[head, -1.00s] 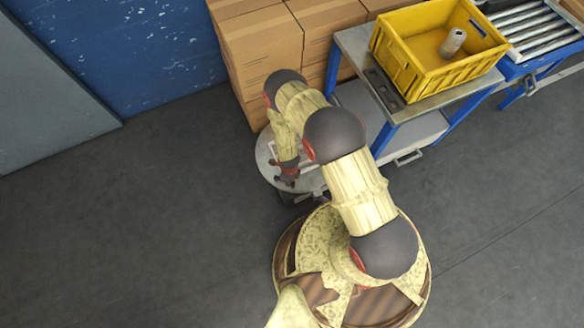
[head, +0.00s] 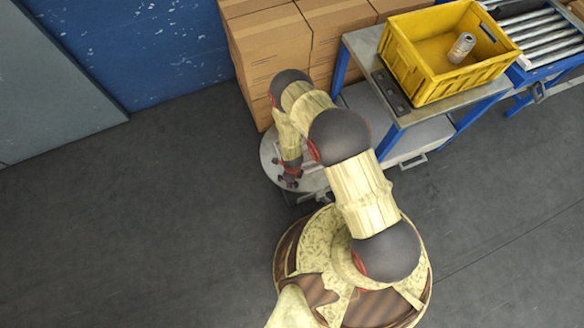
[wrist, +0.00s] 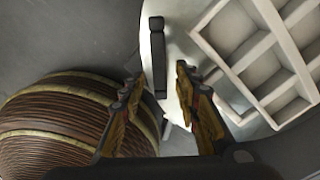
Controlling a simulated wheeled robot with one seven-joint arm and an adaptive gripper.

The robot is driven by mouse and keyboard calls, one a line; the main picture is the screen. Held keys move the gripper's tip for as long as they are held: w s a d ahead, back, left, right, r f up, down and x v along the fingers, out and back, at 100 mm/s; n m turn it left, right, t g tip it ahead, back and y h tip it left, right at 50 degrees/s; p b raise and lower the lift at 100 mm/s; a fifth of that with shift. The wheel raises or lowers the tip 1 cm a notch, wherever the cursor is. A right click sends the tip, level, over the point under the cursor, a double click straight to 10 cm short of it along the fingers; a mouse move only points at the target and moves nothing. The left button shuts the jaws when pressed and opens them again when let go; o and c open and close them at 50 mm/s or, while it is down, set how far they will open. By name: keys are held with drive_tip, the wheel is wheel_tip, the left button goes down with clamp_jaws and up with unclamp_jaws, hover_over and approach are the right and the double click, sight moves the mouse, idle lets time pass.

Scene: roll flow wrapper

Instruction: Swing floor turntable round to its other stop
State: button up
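The floor turntable (head: 269,158) is a round, light grey disc on the floor, partly hidden under my arm in the head view. In the wrist view its pale plate (wrist: 182,45) fills the upper right, with a white divided tray (wrist: 232,27) on it. A dark bar-like handle (wrist: 157,45) stands near the plate's edge. My gripper (wrist: 157,78) is open, one finger to each side of the bar's line, with visible gaps. I cannot tell whether the fingers reach down around it. In the head view my gripper (head: 290,182) is over the turntable's near part.
Stacked cardboard boxes (head: 268,50) stand behind the turntable. A blue-framed bench (head: 362,48) with a yellow crate (head: 430,85) holding a can (head: 461,47) is to the right, beside a roller conveyor (head: 545,35). The floor at left is clear.

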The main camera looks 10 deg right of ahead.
wheel_tip(320, 180, up, 12)
idle(0.8)
idle(0.3)
